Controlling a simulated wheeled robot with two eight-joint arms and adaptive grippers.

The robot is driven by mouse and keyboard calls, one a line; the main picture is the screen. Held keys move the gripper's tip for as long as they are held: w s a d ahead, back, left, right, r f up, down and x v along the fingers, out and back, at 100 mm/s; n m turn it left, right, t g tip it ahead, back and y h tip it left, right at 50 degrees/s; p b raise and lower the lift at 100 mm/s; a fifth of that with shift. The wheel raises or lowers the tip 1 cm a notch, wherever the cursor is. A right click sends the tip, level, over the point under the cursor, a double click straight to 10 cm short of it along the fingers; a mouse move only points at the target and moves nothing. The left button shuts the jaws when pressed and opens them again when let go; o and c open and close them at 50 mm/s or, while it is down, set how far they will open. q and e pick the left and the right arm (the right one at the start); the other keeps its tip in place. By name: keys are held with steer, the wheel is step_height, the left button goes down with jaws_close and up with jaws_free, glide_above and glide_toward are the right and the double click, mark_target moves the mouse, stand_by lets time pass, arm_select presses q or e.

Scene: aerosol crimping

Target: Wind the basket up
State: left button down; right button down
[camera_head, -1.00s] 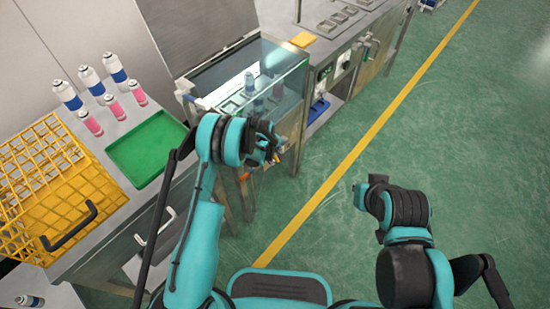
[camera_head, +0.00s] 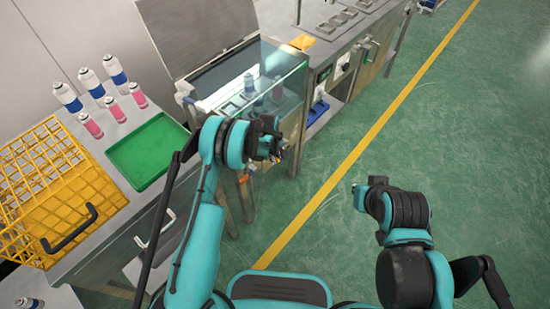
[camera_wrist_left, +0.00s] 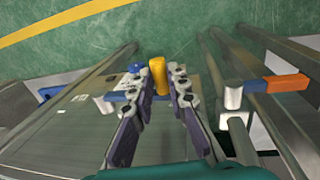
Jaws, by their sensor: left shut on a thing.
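In the left wrist view, a yellow cylindrical handle (camera_wrist_left: 158,72) stands between the two fingers of my left gripper (camera_wrist_left: 159,82), which is shut on it. A blue knob and a blue bar lie just left of the handle. In the head view my left gripper (camera_head: 273,152) is at the front of the glass-walled tank (camera_head: 280,72), and the handle is hidden behind the wrist. Cans (camera_head: 250,84) stand inside the tank; the basket under them is hard to make out. My right gripper (camera_head: 360,196) is over open floor, and its jaws are unclear.
A yellow wire crate (camera_head: 50,180) and an empty green tray (camera_head: 148,152) sit on the left bench, with several cans and pink bottles behind. A steel bench (camera_head: 335,50) continues beyond the tank. The green floor (camera_head: 440,130) at right is clear.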

arm_select(q)
steer(key=r, duration=0.2)
steer(key=w+r, duration=0.1)
steer(key=shift+d, duration=0.35)
steer(key=shift+w+d+r+p, duration=0.2)
steer(key=shift+w+d+r, duration=0.15)
steer(key=shift+r, duration=0.3)
steer(key=shift+w+d+r+p, duration=0.2)
steer(key=shift+w+d+r, duration=0.1)
steer(key=shift+r, duration=0.3)
steer(key=shift+d, duration=0.1)
steer(key=c, duration=1.7)
jaws_free()
steer(key=shift+o, duration=1.1)
steer(key=shift+w+d+f, duration=0.2)
steer(key=shift+w+f, duration=0.15)
steer(key=shift+s+a+r, duration=0.1)
steer(key=shift+r, duration=0.05)
steer(key=shift+a, duration=0.15)
step_height(320, 180, up, 12)
steer(key=s, duration=0.1)
steer(key=shift+s+a, duration=0.25)
steer(key=shift+a, duration=0.2)
